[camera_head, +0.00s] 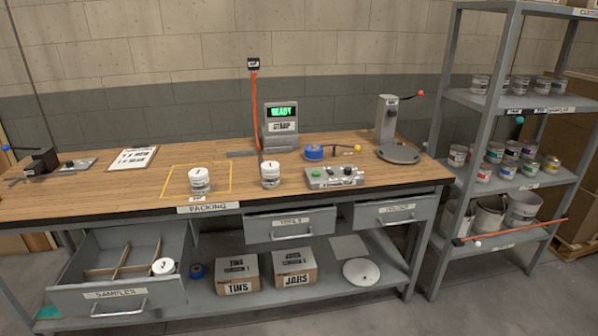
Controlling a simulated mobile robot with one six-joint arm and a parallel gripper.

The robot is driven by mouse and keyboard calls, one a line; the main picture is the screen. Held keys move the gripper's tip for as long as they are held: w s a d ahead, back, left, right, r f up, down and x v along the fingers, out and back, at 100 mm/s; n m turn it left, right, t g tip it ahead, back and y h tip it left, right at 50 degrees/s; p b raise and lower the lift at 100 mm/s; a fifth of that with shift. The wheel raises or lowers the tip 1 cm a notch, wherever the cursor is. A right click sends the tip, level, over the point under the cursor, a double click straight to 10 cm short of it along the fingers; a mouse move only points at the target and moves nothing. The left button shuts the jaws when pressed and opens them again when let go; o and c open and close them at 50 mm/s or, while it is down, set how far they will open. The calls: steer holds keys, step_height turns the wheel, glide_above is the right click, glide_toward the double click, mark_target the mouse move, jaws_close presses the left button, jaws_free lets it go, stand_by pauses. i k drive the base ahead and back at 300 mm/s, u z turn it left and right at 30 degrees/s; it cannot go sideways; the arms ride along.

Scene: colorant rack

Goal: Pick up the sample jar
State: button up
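Three white-lidded jars show in the head view. One jar (162,267) stands in the right part of the open drawer labelled SAMPLES (165,297), with mostly its lid visible. A second jar (199,180) stands upright on the bench inside the yellow outline above the PACKING label. A third jar (270,175) stands upright on the bench to the right of that outline. The lids carry small marks that I cannot read surely. I cannot tell from labels which one is the sample jar. My gripper is not in view.
The wooden bench (100,206) also holds a control box (334,178), a READY display (281,113) and a round-based stand (398,153). The open drawer juts out in front, with dividers inside. Two cartons sit on the lower shelf. A shelf rack (487,102) with tins stands right.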

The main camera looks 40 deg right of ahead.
mark_target(270, 171)
steer(key=u, duration=0.8)
steer(key=k, duration=0.1)
steer(key=z, duration=1.85)
steer(key=i, duration=0.6)
steer(key=z, duration=0.15)
steer(key=k, duration=0.6)
steer(key=u, duration=0.3)
steer(key=i, duration=0.1)
steer(key=z, duration=0.15)
